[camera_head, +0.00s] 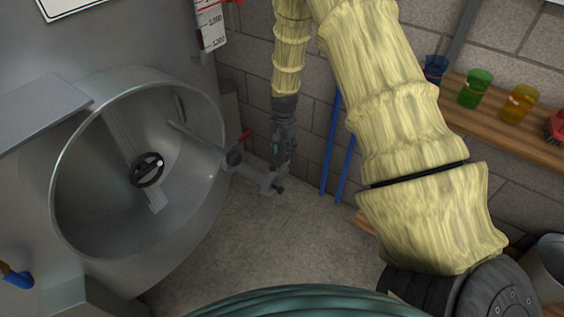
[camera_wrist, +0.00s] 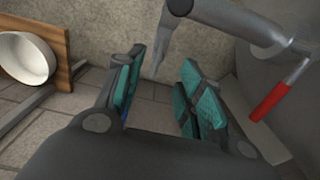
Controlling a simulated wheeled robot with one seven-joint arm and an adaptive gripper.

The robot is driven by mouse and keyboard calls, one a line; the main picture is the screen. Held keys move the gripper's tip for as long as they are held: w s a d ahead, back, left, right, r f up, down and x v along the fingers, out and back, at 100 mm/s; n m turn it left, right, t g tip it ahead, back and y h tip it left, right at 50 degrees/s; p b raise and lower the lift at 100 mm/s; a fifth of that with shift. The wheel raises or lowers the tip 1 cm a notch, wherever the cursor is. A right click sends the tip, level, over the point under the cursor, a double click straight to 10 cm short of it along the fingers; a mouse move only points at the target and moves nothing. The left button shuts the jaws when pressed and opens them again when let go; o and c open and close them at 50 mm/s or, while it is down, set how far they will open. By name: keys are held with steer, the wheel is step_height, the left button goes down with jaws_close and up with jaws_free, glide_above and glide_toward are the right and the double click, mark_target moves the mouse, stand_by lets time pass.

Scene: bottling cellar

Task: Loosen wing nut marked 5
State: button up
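No mark "5" can be read, and I cannot make out a wing nut in either view. A grey outlet pipe with a valve (camera_head: 258,175) and a red lever (camera_head: 244,138) stands out from the tank's lower right side. In the wrist view the pipe (camera_wrist: 235,18) crosses the top, with a narrow downward metal piece (camera_wrist: 164,45) near its end and the red lever (camera_wrist: 268,102) at right. My gripper (camera_head: 281,163) hangs beside the pipe's end. In the wrist view my gripper (camera_wrist: 163,65) is open, its teal pads apart, with nothing seen held between them.
A steel tank's round opening (camera_head: 62,205) holds a dark handwheel (camera_head: 147,169). Two blue poles (camera_head: 329,150) lean on the wall. A wooden shelf (camera_head: 505,130) at right bears coloured cups. A white bowl (camera_wrist: 25,58) shows in the wrist view. The middle floor is clear.

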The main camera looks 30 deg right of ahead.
mark_target(284, 164)
step_height(284, 164, down, 8)
steer(key=shift+r, duration=0.25)
jaws_close()
stand_by(0.3)
